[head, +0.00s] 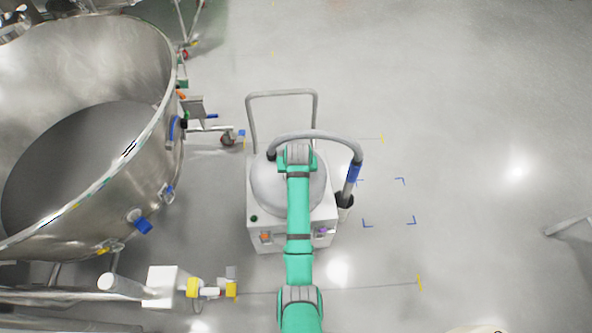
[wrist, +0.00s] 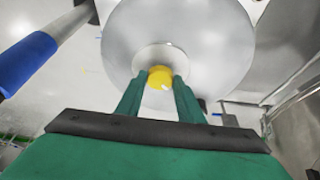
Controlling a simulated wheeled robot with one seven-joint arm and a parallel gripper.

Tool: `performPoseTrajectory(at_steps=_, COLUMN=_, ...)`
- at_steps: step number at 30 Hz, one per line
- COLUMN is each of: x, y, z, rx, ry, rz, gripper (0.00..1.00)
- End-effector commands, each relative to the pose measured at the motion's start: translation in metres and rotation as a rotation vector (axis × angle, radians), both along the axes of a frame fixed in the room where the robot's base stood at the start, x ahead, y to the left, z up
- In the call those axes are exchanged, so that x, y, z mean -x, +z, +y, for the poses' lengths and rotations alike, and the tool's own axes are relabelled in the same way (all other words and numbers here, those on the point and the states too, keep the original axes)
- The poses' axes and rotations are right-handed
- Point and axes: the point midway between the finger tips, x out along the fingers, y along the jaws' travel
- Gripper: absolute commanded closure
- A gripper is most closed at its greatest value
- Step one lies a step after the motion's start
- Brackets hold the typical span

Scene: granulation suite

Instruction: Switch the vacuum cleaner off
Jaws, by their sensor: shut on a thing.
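The vacuum cleaner (head: 259,185) is a white boxy unit with a silver domed top, seen from above in the head view. In the wrist view its dome (wrist: 222,40) fills the upper middle, with a round yellow knob (wrist: 159,76) on a pale disc at its centre. My gripper (wrist: 161,85) has its two green fingers on either side of the knob and is shut on it. In the head view my arm covers the knob and much of the dome. Small orange and purple parts show on the cleaner's front; I cannot tell whether the cleaner runs.
A grey hose (head: 318,134) arches over the cleaner to a wand with a blue grip (head: 354,173) on its right. A grey push handle (head: 282,94) stands behind. A large steel vessel (head: 150,190) is at left. The floor to the right is largely open, with blue corner marks.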

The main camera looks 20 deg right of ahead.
Motion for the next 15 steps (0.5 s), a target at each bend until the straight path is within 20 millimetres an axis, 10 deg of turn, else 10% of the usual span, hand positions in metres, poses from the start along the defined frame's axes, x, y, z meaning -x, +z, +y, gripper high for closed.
performPoseTrajectory(at_steps=15, x=0.0012, y=-0.0009, z=-0.0007, rx=-0.002, ry=0.092, rz=0.004, gripper=0.88)
